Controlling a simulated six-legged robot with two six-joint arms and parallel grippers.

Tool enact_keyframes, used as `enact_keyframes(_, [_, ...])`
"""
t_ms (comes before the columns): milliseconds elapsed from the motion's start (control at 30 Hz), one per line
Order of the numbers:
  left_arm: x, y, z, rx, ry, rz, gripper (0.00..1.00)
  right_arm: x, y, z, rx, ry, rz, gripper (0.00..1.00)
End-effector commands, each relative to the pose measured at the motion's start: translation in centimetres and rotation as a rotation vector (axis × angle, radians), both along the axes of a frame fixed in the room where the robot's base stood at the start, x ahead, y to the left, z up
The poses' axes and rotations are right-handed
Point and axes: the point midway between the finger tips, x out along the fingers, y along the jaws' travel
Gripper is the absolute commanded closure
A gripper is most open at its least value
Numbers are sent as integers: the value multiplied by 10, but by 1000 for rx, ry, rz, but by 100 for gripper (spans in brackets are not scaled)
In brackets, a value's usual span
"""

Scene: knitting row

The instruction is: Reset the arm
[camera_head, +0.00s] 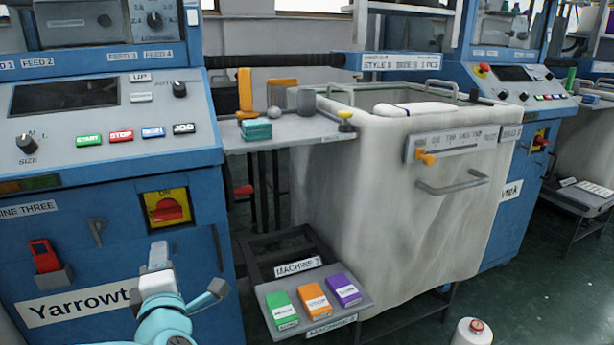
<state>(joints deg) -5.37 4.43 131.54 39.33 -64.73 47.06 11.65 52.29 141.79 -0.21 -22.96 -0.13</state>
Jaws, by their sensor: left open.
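My left gripper (190,274) is at the bottom left, in front of the blue knitting machine (105,235). Its pale finger points up and its grey finger points to the right, spread apart. It is open, with nothing seen between the fingers. It appears below the red and yellow switch (168,210) and left of the low shelf; its exact distance from the machine's front is hard to tell. My right gripper is not in view.
A low shelf (290,328) holds green, orange and purple boxes. A pale fabric bin (350,220) stands behind it. A side table (285,133) carries small items. A white cylinder with a red top (472,332) is at bottom right. Dark floor (540,265) shows at right.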

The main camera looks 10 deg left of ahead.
Motion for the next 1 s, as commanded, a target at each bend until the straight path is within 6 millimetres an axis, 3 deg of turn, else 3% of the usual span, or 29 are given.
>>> enact_keyframes(33, [1, 2, 17, 1, 10, 5, 56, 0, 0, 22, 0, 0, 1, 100])
enact_keyframes(100, [5, 3, 29, 4, 47, 8, 56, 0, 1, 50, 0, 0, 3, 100])
enact_keyframes(233, [14, 2, 36, 12, 170, 4, 56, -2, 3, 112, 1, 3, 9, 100])
enact_keyframes(433, [16, -21, 15, 49, 427, -114, 56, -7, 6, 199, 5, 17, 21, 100])
enact_keyframes(567, [1, -48, -10, 90, 648, -267, 56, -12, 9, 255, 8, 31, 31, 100])
enact_keyframes(667, [-24, -75, -31, 129, 829, -430, 56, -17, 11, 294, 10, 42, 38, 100])
enact_keyframes(833, [-93, -129, -62, 205, 1115, -789, 56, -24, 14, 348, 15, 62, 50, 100])
enact_keyframes(900, [-127, -151, -74, 244, 1208, -968, 56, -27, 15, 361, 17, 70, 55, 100])
enact_keyframes(1000, [-169, -177, -89, 312, 1289, -1212, 56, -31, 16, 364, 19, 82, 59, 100])
